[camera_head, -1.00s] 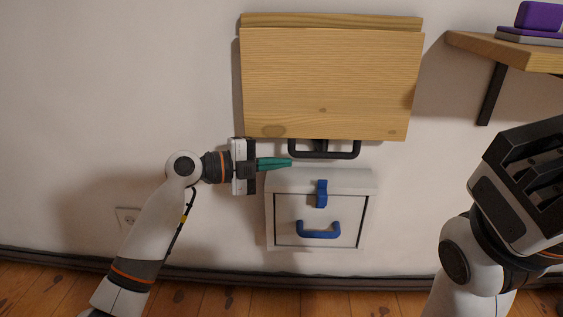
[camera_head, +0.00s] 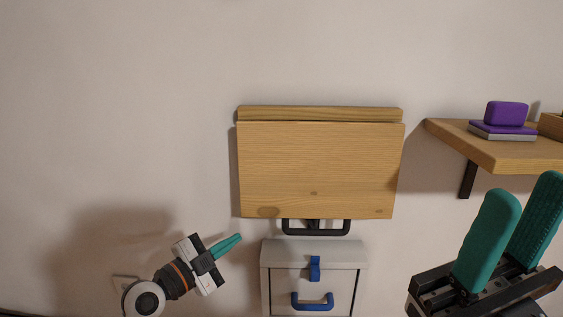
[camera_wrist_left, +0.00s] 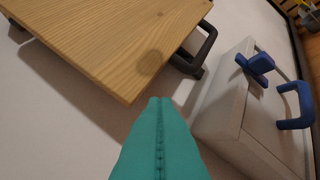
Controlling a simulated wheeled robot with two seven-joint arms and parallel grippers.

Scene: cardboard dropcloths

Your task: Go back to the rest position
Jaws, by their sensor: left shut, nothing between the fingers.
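My left gripper (camera_head: 229,244) is at the lower left in the head view, with its teal fingers pressed together and empty. It is apart from the folded wooden wall table and left of the white box. In the left wrist view the shut teal fingers (camera_wrist_left: 160,115) point toward the gap between the wooden board and the box. My right gripper (camera_head: 510,225) is at the lower right in the head view. Its two teal fingers point up, with a clear gap and nothing between them.
A folded wooden board (camera_head: 318,170) with a black bracket (camera_head: 316,232) hangs on the wall. Below is a white box (camera_head: 275,285) with a blue latch (camera_head: 314,268) and handle (camera_head: 312,306). A wooden shelf (camera_head: 510,156) at right holds a purple item (camera_head: 506,113). The wall at left is clear.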

